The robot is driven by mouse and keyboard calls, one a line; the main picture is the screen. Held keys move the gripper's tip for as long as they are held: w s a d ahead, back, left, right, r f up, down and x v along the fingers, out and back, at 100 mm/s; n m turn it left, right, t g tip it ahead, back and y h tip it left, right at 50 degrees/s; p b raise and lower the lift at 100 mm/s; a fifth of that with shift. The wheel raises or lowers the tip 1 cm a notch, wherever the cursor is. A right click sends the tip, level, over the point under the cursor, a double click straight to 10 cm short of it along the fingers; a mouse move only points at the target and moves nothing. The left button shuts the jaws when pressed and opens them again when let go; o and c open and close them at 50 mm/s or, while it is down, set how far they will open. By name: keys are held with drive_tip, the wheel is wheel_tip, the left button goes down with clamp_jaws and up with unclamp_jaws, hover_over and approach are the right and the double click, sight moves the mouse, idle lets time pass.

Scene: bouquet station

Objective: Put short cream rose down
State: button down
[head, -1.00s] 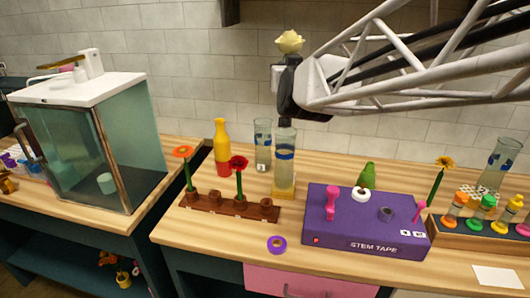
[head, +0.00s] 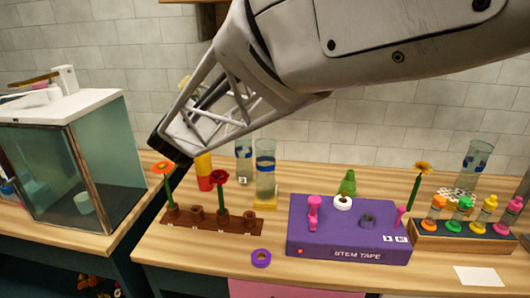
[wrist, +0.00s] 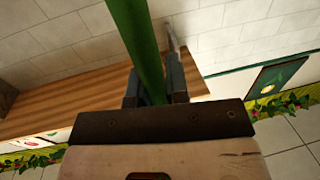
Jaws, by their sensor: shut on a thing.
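My gripper (wrist: 155,88) is shut on a thick green stem (wrist: 138,40) in the wrist view. The stem runs up out of that picture, so its bloom is not seen there. The brown wooden rack (head: 240,224) stands below on the bench. It holds an orange flower (head: 162,168) at its left end and a red flower (head: 219,178); other holders in it look empty.
Glass vases (head: 265,170) and a red and yellow bottle (head: 204,172) stand behind the rack. A purple stem tape box (head: 345,238) is to the right, with a purple tape roll (head: 261,258) in front. A glass tank (head: 75,160) is at the left.

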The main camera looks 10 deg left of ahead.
drive_tip(key=s+a+f, duration=0.1)
drive_tip(key=a+f, duration=0.2)
drive_tip(key=f, duration=0.3)
drive_tip(key=shift+a+f, duration=0.15)
drive_tip(key=shift+f, duration=0.2)
drive_tip(key=shift+s, duration=0.1)
wheel_tip(320, 180, down, 14)
idle(0.5)
drive_tip(key=shift+f, duration=0.1)
drive_tip(key=shift+f, duration=1.9)
drive_tip(key=shift+f, duration=0.15)
